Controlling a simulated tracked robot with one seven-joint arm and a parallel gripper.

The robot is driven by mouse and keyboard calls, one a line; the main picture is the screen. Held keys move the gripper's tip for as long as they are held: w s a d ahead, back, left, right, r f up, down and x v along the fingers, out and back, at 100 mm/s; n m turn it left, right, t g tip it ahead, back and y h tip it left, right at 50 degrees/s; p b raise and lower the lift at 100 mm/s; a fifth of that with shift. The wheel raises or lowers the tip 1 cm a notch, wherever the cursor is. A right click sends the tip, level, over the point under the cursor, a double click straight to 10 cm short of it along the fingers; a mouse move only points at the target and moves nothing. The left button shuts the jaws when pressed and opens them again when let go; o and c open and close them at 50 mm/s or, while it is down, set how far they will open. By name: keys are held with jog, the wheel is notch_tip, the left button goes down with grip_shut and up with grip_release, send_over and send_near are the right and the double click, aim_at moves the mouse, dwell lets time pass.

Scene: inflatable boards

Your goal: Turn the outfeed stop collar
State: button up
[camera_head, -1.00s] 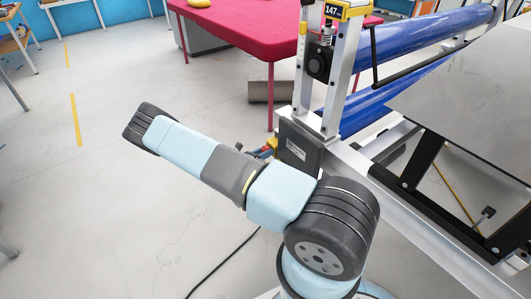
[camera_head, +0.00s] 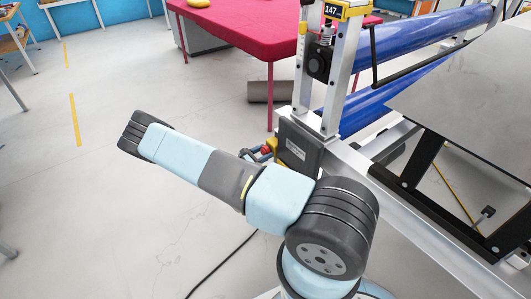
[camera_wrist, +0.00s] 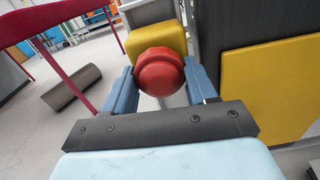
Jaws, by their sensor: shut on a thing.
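The stop collar appears as a red round knob (camera_wrist: 160,72) on a yellow box (camera_wrist: 155,41) in the wrist view. My gripper (camera_wrist: 161,68) has its two blue fingers on either side of the knob and is shut on it. In the head view, the red knob (camera_head: 266,150) shows as a small patch beside the grey post foot of the machine. My arm partly hides the gripper there. Any marking on the knob is too small to read.
The machine frame (camera_head: 425,240) with blue rollers (camera_head: 420,42) fills the right side. A pink-topped table (camera_head: 235,30) stands behind. A grey cylinder (camera_head: 270,92) lies on the floor beneath it. A yellow panel (camera_wrist: 265,85) is close right of my gripper.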

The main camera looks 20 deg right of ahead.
jog(key=shift+w+a, duration=0.2)
jog(key=shift+w, duration=0.15)
jog(key=o, duration=0.8)
jog(key=shift+o, duration=1.3)
jog(key=shift+s+d, duration=0.1)
jog(key=shift+s, duration=0.1)
jog(key=s+a, duration=0.2)
jog(key=a, duration=1.1)
jog(key=shift+s+a, duration=0.25)
jog(key=shift+s, duration=0.05)
